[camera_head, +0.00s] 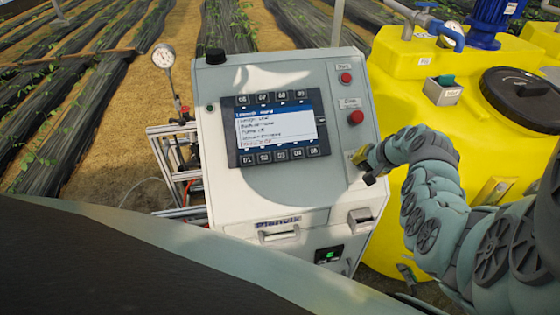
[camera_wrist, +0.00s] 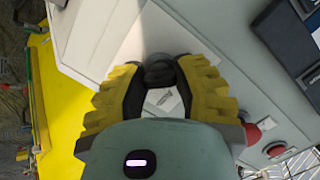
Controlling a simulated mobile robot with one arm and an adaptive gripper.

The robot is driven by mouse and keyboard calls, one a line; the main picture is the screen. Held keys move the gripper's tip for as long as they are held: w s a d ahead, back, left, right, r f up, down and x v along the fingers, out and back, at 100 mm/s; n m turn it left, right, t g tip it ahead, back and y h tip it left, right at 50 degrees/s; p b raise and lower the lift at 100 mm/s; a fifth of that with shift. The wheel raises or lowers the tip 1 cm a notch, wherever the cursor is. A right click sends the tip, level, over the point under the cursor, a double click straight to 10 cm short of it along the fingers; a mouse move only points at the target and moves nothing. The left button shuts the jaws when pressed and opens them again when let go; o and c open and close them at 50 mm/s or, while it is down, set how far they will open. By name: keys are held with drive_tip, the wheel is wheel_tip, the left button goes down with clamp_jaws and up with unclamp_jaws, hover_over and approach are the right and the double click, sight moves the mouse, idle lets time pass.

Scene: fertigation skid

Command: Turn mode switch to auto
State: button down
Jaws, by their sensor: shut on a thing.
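The mode switch (camera_wrist: 160,76) is a dark rotary knob on the light panel of the control cabinet (camera_head: 300,200). In the wrist view my gripper (camera_wrist: 160,82) has its yellow-backed black fingers shut on the knob, one on each side. A small label (camera_wrist: 162,100) shows between the fingers. Which position the knob points to cannot be told. In the head view my gripper (camera_head: 366,165) is at the lower right of the cabinet's face and hides the switch.
A display (camera_head: 278,128) with buttons fills the panel's middle. Two red buttons, an upper one (camera_head: 346,78) and a lower one (camera_head: 355,117), sit above my gripper. A yellow tank (camera_head: 420,85) with a black lid (camera_head: 525,95) stands close on the right. A gauge (camera_head: 164,56) stands left.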

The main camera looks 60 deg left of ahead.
drive_tip(key=shift+f+m+b, duration=0.1)
drive_tip(key=shift+m+b, duration=0.2)
drive_tip(key=m+b, duration=0.1)
drive_tip(key=m, duration=0.1)
drive_tip(key=shift+d+f+m+y+b, duration=0.1)
drive_tip(key=shift+m+y+b, duration=0.2)
drive_tip(key=shift+m+b, duration=0.1)
drive_tip(key=m+y+b, duration=0.1)
drive_tip(key=m, duration=0.9)
drive_tip(key=shift+y, duration=0.3)
drive_tip(key=m+t, duration=0.1)
drive_tip(key=m, duration=0.3)
drive_tip(key=shift+m+y, duration=0.3)
drive_tip(key=shift+m, duration=0.1)
drive_tip(key=c, duration=0.7)
unclamp_jaws()
drive_tip(key=shift+o, duration=0.2)
